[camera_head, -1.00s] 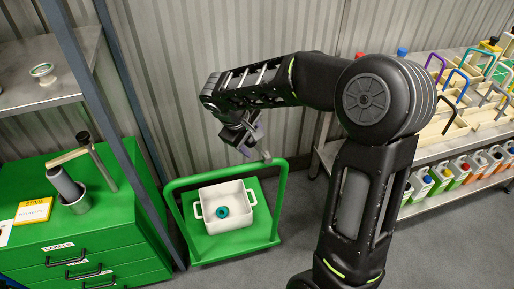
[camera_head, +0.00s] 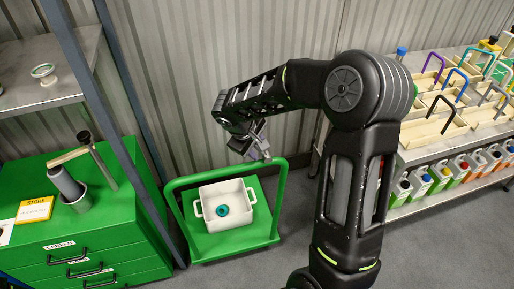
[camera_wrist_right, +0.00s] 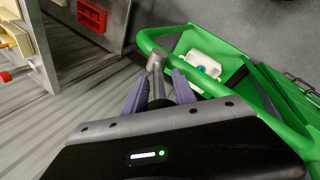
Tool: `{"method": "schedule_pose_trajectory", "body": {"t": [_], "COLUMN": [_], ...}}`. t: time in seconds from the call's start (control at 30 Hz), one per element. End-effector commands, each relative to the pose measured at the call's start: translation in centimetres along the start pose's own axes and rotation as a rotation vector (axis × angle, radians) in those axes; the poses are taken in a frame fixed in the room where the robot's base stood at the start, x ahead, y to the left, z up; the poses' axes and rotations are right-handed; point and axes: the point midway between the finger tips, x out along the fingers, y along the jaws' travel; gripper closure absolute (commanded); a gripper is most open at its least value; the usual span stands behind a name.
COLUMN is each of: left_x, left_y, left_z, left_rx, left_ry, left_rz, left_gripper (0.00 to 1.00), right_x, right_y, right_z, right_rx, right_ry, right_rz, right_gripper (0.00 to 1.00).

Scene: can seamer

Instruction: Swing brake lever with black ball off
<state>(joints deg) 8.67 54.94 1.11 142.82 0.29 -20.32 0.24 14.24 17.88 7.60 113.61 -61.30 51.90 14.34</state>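A green trolley (camera_head: 281,195) stands on the floor. A grey metal lever (camera_wrist_right: 156,68) rises by its handle rail in the right wrist view; its tip also shows in the head view (camera_head: 267,158). A dark rounded shape, perhaps its black ball, shows between my fingers, partly hidden. My right gripper (camera_wrist_right: 160,80) has its two purple fingers apart, one on each side of the lever. I cannot tell whether either finger touches it. In the head view my right gripper (camera_head: 259,148) is above the trolley's back right corner. My left gripper is out of view.
A white two-handled pot (camera_head: 240,192) with a teal ring (camera_head: 222,210) sits on the trolley. At left, a green drawer cabinet (camera_head: 110,232) carries a device with a black-knobbed arm (camera_head: 84,138). A shelf of trays and bottles (camera_head: 405,158) stands right.

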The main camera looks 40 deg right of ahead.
Motion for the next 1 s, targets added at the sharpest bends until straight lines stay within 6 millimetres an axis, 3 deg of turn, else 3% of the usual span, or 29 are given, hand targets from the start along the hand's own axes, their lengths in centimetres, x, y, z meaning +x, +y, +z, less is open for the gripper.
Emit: {"method": "schedule_pose_trajectory", "body": {"t": [0.37, 1.0], "left_x": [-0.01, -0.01], "left_y": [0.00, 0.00], "left_z": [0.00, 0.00], "left_rx": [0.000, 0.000], "left_ry": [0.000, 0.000], "left_rz": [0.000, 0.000], "left_gripper": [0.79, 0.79], "right_x": [-0.02, -0.04], "right_y": [-0.01, -0.01], "right_z": [0.00, -0.01], "right_rx": [0.000, 0.000], "right_ry": [0.000, 0.000], "right_rz": [0.000, 0.000], "right_gripper": [1.00, 1.00]}}
